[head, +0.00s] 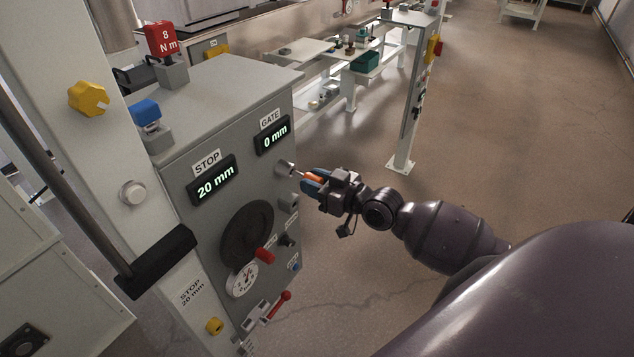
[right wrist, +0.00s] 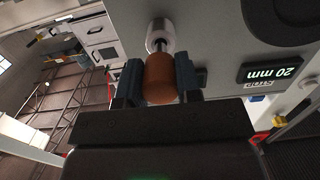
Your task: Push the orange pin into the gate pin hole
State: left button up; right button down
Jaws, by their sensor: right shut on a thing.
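The orange pin (head: 313,177) has an orange handle and a thin metal shank. My right gripper (head: 311,181) is shut on the orange handle, one finger on each side. The handle shows large in the right wrist view (right wrist: 160,78), between the blue-grey fingers (right wrist: 159,82). The shank points at a round metal boss (head: 285,168) on the grey panel, below the GATE display (head: 273,136), which reads 0 mm. In the right wrist view the shank meets the boss (right wrist: 159,33); how deep it sits is hidden. My left gripper is not in view.
The grey cabinet (head: 225,95) carries a STOP display (head: 213,181) reading 20 mm, a black handwheel (head: 246,235) with a red knob (head: 265,255), and a dial (head: 242,280). A red-handled lever (head: 280,303) sticks out low on the panel. Open floor (head: 520,130) lies to the right.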

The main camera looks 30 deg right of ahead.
aim_at(302, 174)
jog(key=shift+x, duration=1.65)
jog(key=c, duration=0.7)
grip_release()
jog(key=shift+r, duration=0.1)
jog(key=shift+c, duration=0.2)
jog(key=v, duration=1)
jog(key=shift+s, duration=0.4)
jog(key=shift+d, duration=0.1)
jog(key=s+a+f+m+g+h, duration=0.1)
jog(key=s+a+f+g+h, duration=0.1)
jog(key=s+f, duration=0.5)
jog(key=s+a+f+m+g+h, duration=0.2)
jog(key=s+a+f+h, duration=0.2)
jog(key=s+f, duration=0.3)
notch_tip(302, 174, down, 6)
jog(key=shift+s+a+r+h, duration=0.15)
jog(key=shift+s+a+h, duration=0.05)
jog(key=shift+a+h, duration=0.25)
